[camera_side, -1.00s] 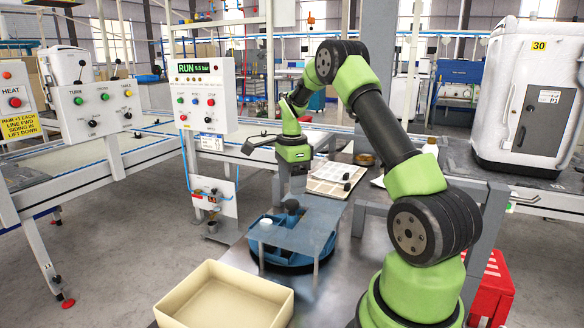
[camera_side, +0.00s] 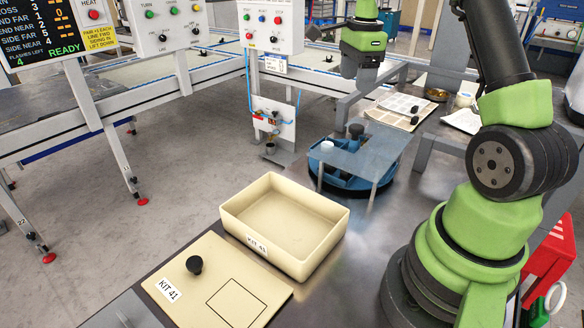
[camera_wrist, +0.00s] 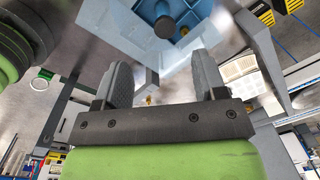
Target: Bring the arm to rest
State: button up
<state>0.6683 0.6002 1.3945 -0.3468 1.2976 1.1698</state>
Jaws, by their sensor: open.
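My gripper (camera_side: 366,76) hangs above and just behind the blue round fixture (camera_side: 345,184) in the side view, clear of it. In the wrist view its two dark fingers (camera_wrist: 163,78) are spread apart, with nothing between them. The fixture has a see-through cover plate (camera_side: 365,160) over it, with a black knob (camera_side: 356,131) and a white cap (camera_side: 326,147). The fixture also shows at the top of the wrist view (camera_wrist: 185,12). My upper arm is cut off by the top of the side view.
A cream board (camera_side: 215,280) marked KIT 41 bears a black knob (camera_side: 194,265). A printed sheet (camera_side: 396,106) lies behind the fixture. A red crate (camera_side: 553,250) stands at the right.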

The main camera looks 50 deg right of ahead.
jog(key=s+a+r+n+t, duration=0.25)
jog(key=a+r+n, duration=0.2)
jog(key=a, duration=0.25)
jog(key=s+a+r+n+t, duration=0.1)
jog(key=s+a+r+n, duration=0.2)
jog(key=a+n, duration=0.3)
jog(key=s+a+r+n+t, duration=0.1)
jog(key=s+a+r+n, duration=0.2)
jog(key=a, duration=0.4)
jog(key=s+a+f+n+t+y, duration=0.1)
jog(key=s+a+n+t+y, duration=0.1)
jog(key=s+a+n, duration=0.3)
jog(key=s+n, duration=0.1)
jog(key=n, duration=0.1)
jog(key=shift+a+f+n, duration=0.2)
jog(key=shift+f+n, duration=0.1)
jog(key=shift+n, duration=0.05)
